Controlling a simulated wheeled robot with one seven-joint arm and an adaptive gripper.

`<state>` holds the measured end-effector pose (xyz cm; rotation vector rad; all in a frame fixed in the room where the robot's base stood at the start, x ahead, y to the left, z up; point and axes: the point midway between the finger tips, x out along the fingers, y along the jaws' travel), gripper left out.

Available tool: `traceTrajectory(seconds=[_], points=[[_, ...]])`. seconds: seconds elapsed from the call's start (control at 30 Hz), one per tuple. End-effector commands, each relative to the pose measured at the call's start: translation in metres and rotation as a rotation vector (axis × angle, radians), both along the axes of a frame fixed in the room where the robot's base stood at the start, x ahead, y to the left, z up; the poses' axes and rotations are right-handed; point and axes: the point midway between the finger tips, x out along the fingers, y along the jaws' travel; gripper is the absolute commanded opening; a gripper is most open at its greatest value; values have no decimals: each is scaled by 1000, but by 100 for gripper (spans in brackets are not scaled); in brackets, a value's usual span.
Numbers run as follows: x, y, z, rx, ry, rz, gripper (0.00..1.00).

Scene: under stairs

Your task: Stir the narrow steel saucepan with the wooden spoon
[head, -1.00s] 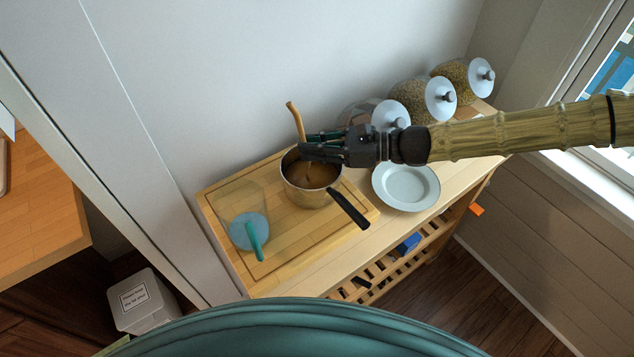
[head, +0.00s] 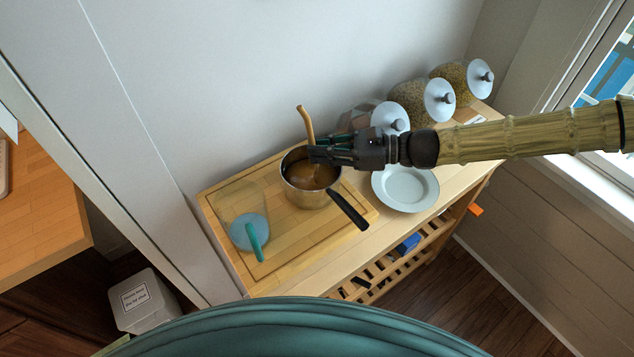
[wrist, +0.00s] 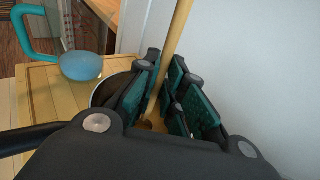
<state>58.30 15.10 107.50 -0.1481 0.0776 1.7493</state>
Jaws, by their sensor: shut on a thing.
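The narrow steel saucepan (head: 312,197) stands on a wooden board and holds a brown liquid. Its black handle points toward the lower right. My gripper (head: 318,152) is over the pan's rim, shut on the wooden spoon (head: 304,122). The spoon's handle rises above the fingers, and its lower end is down in the pan. In the wrist view the spoon (wrist: 178,30) runs between the green finger pads (wrist: 160,95). The pan's rim (wrist: 105,90) shows beside the fingers, and most of the pan is hidden by my gripper.
A clear jug with a teal handle (head: 257,240) stands left of the pan on the board (head: 290,240). A white plate (head: 405,190) lies to the right, under my arm. Several glass jars (head: 408,97) stand along the wall behind. The wall is close behind the spoon.

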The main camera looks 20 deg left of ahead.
Motion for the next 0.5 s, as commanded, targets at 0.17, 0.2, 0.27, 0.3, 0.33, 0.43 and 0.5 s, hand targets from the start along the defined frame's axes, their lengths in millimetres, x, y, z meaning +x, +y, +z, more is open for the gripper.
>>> traceTrajectory(seconds=[0.17, 0.2, 0.27, 0.3, 0.33, 0.43, 0.5], points=[[0, 0, 4, 0, 0, 0, 0], [0, 1, 6, 0, -1, 0, 0], [0, 1, 10, 0, -1, 0, 0], [0, 2, 14, 0, -1, 0, 0], [-1, 2, 16, 0, -1, -1, 0], [-1, 3, 23, 0, -1, -1, 0], [-1, 3, 28, 0, 0, -1, 0]])
